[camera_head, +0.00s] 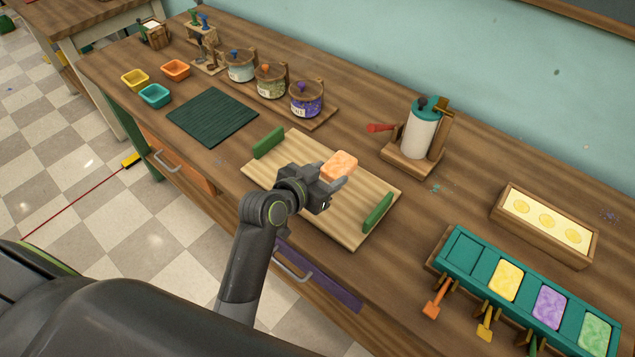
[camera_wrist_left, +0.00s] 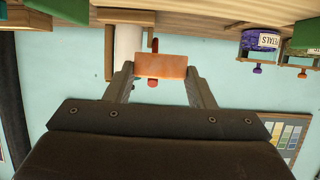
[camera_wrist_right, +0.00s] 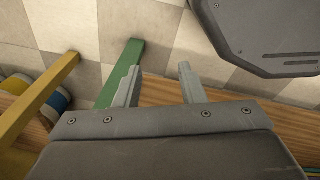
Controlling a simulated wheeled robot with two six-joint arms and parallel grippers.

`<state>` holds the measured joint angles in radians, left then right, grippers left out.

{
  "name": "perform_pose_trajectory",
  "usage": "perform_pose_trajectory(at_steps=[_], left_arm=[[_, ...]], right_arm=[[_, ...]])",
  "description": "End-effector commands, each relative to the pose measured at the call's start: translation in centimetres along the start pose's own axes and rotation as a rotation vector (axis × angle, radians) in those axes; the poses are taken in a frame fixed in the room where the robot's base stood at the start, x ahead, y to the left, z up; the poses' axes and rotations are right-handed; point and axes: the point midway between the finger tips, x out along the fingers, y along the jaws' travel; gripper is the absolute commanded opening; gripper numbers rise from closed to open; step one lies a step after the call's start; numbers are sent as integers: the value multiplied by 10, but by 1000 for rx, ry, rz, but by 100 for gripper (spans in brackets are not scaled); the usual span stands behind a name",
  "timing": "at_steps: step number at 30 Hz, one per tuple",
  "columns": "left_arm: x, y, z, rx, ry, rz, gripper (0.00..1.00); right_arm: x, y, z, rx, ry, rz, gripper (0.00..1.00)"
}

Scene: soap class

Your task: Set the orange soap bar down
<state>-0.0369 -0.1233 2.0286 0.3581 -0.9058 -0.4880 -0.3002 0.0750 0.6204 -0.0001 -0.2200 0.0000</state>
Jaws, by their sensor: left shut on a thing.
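In the left wrist view, the bar (camera_wrist_left: 160,66) sits between the two fingertips (camera_wrist_left: 160,80). The bar appears to be above the board; the exact gap is hard to tell. My right gripper (camera_wrist_right: 157,85) shows only in its own wrist view, open and empty, with floor and a green table leg beyond it.
A teal rack (camera_head: 447,237) at the right has an empty slot and yellow, purple and green bars. Behind the board are a paper-roll stand (camera_head: 408,165) and jars (camera_head: 307,98). A dark green mat (camera_head: 212,116) lies to the left. A wooden tray (camera_head: 507,217) stands right.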

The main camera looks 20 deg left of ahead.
Motion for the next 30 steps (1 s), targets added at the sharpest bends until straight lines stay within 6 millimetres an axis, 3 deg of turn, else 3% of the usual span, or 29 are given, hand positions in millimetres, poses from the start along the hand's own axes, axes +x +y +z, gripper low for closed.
perform_pose_trajectory(at_steps=[3, 15, 29, 30], left_arm=[[9, 0, 23, -3, -4, 1, 25], [27, 0, 67, -1, -2, 0, 25], [31, 0, 76, -1, 1, -1, 25], [31, 0, 74, -1, 0, 0, 55]], right_arm=[[1, 5, 0, -3, 0, 6, 36], [4, 9, 0, -5, 0, 11, 36], [8, -3, 0, 1, 0, -2, 36], [6, -2, 0, 1, 0, -2, 36]])
